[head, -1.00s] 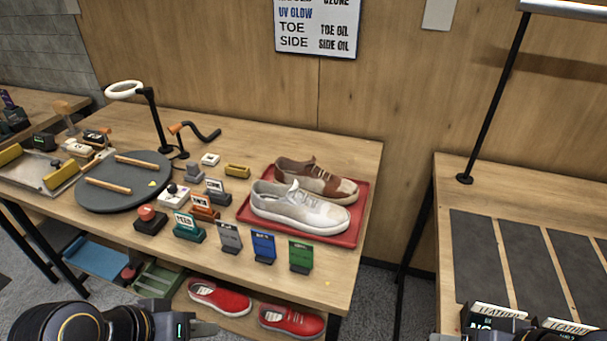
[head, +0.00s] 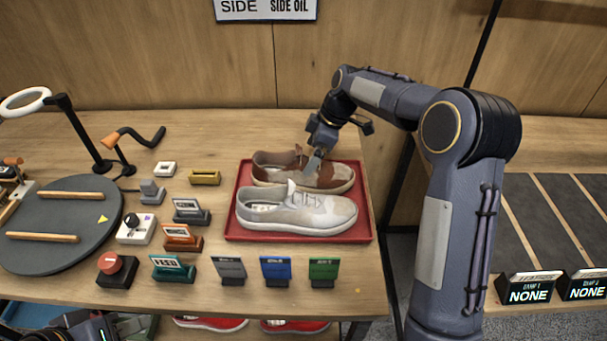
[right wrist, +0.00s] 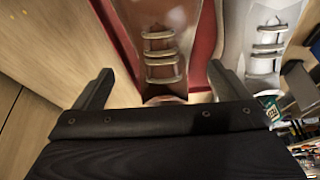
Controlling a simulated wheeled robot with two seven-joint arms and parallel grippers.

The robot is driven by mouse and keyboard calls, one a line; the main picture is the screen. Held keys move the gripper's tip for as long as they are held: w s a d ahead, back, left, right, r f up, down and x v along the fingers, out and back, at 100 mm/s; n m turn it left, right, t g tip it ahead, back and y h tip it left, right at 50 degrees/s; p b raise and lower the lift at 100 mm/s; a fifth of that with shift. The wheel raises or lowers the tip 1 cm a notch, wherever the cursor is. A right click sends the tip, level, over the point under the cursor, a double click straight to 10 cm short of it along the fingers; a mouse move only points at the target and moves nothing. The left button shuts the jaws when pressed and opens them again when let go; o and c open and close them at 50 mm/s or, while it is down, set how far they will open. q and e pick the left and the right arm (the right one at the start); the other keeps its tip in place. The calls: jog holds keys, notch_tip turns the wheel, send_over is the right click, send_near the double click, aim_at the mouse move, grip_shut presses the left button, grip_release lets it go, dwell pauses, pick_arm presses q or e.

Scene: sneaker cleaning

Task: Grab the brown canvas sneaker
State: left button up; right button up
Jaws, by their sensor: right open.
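The brown canvas sneaker (head: 335,178) lies at the back of the red tray, behind the white-grey sneaker (head: 300,212). My right gripper (head: 314,163) reaches down over the brown sneaker from behind. In the right wrist view my right gripper (right wrist: 160,78) is open. Its fingers stand on either side of the brown sneaker (right wrist: 163,50), one finger over the gap towards the white-grey sneaker (right wrist: 255,45). Contact with the shoe cannot be told. My left gripper (head: 95,328) is only partly in view at the bottom left, and its fingers cannot be made out.
The red tray (head: 232,232) sits near the right end of the wooden table. Several small labelled stands, such as the blue one (head: 276,270), line its front. A dark round turntable (head: 60,255) is at the left. A second table with dark mats (head: 540,215) stands right.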

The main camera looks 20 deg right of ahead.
aim_at(303, 169)
jog(key=x, duration=0.4)
jog(key=p+x, duration=0.1)
jog(key=x, duration=0.1)
jog(key=shift+s+f, duration=0.2)
jog(key=shift+f, duration=0.2)
jog(key=c, duration=1)
